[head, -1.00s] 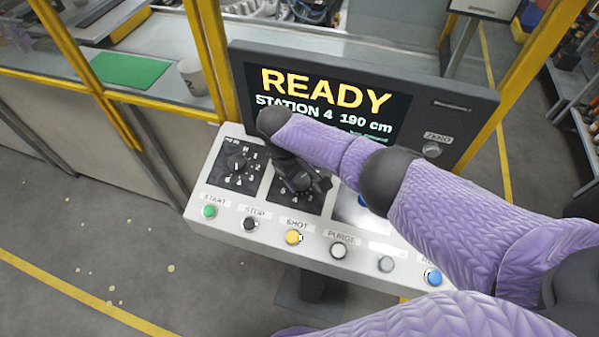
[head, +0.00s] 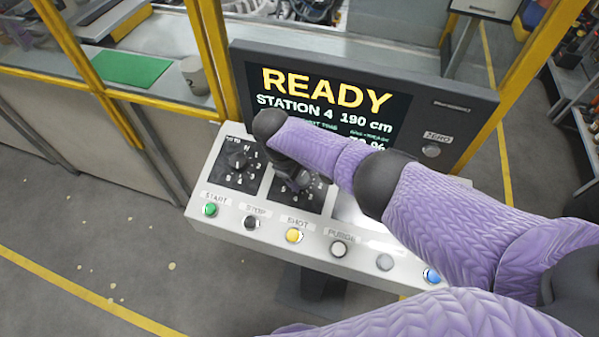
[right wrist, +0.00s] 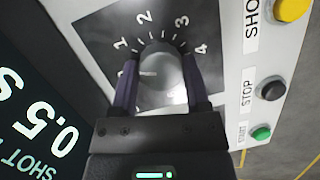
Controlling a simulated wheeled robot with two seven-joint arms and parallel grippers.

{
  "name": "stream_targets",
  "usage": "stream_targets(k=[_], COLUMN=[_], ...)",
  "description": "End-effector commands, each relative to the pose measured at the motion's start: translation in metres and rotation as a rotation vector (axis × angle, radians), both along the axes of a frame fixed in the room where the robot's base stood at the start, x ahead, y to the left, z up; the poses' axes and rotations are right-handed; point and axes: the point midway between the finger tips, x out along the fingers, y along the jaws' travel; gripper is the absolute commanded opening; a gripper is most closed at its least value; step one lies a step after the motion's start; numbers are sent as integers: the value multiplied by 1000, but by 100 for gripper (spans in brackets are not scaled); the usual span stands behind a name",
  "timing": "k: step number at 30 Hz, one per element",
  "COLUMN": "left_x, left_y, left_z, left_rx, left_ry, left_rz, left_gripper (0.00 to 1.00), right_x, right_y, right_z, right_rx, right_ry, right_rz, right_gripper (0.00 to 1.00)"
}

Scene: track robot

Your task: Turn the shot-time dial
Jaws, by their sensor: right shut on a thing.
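The shot-time dial is a round grey knob (right wrist: 161,72) with a white pointer line on a dark square plate marked with numbers, seen close up in the right wrist view. My right gripper (right wrist: 160,66) is shut on the knob, one finger on each side. The pointer line points to the left in that view, toward the low end of the scale. In the head view, my right gripper (head: 290,180) is over the middle dial plate (head: 312,201), and it and the wrist hide most of the knob. My left gripper is not in view.
The screen (head: 325,95) behind the panel reads READY; the wrist view shows 0.5 s on it (right wrist: 45,130). Another dial (head: 238,160) sits to the left. A row of buttons, with green (head: 209,210) and yellow (head: 294,235) ones, lines the front edge.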

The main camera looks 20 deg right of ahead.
Motion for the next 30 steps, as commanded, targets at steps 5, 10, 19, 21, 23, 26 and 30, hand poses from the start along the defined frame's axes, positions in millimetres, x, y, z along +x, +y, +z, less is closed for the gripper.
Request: stream_targets(k=[5, 10, 19, 21, 23, 26, 30], left_x=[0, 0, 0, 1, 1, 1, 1], left_y=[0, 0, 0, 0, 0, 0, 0], left_z=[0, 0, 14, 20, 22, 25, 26], left_rx=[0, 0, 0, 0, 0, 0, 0], left_ry=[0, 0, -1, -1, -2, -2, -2], left_rz=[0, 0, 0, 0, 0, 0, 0], left_gripper=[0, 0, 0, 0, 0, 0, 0], right_x=[0, 0, 1, 2, 2, 2, 2], right_y=[0, 0, 8, 14, 18, 24, 28], right_z=[0, 0, 31, 49, 63, 81, 94], right_rx=[1, 1, 2, 2, 3, 3, 1], right_ry=[0, -1, -3, -5, -5, -3, -1], right_rz=[0, 0, 2, 1, 1, 2, -1], right_gripper=[87, 95, 95, 95, 95, 95, 95])
